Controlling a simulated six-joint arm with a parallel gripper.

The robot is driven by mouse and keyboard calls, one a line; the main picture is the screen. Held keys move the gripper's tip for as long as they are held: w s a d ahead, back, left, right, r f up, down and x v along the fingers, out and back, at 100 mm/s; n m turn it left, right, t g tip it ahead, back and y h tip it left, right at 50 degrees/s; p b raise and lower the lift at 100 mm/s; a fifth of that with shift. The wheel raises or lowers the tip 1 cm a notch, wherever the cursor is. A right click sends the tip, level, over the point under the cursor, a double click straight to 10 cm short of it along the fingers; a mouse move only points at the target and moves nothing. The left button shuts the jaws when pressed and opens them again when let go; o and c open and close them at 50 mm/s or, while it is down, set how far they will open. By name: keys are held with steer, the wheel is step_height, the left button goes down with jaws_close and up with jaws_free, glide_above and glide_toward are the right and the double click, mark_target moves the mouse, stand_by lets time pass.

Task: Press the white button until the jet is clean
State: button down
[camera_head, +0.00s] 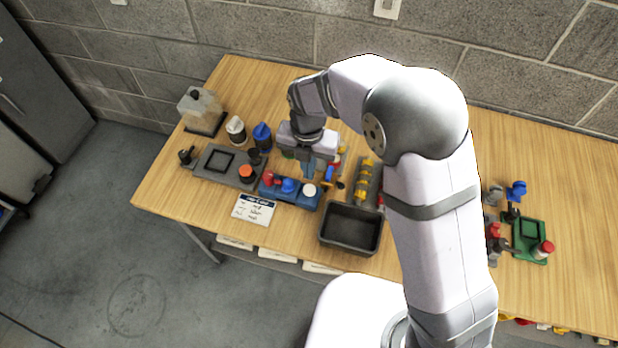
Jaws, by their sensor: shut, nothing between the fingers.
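A blue button box (295,203) stands on the wooden table with a red button (268,178), a blue button (288,185) and a white button (309,190) on top. The white button is at the box's right end. My gripper (308,174) points down, shut and empty, over the back of the box, just behind the white button in the picture. Whether it touches anything there is too small to tell. I cannot make out a jet or any stream; my arm hides part of the area behind.
A black tray (350,229) stands right of the box, a white card (254,210) in front. A grey fixture (220,164), bottles (236,130) and a clear container (201,108) are left. Yellow parts (364,180) stand behind the tray; a green fixture (527,238) is far right.

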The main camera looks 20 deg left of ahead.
step_height(320, 180, up, 6)
steer(key=b, duration=0.1)
stand_by(1.2)
steer(key=s+d+f+m+g, duration=0.1)
steer(key=s+d+f+m, duration=0.3)
steer(key=m, duration=1)
steer(key=s+d+f+m, duration=0.2)
steer(key=s+d+m, duration=0.3)
steer(key=m, duration=0.8)
steer(key=s+d+r+m, duration=0.1)
steer(key=d+m, duration=0.3)
steer(key=d, duration=0.5)
steer(key=s+d+r+m, duration=0.1)
steer(key=d+r+m, duration=0.2)
steer(key=d, duration=0.7)
steer(key=shift+s+d+r+m+t, duration=0.2)
steer(key=shift+d+m+t, duration=0.15)
steer(key=shift+m, duration=0.65)
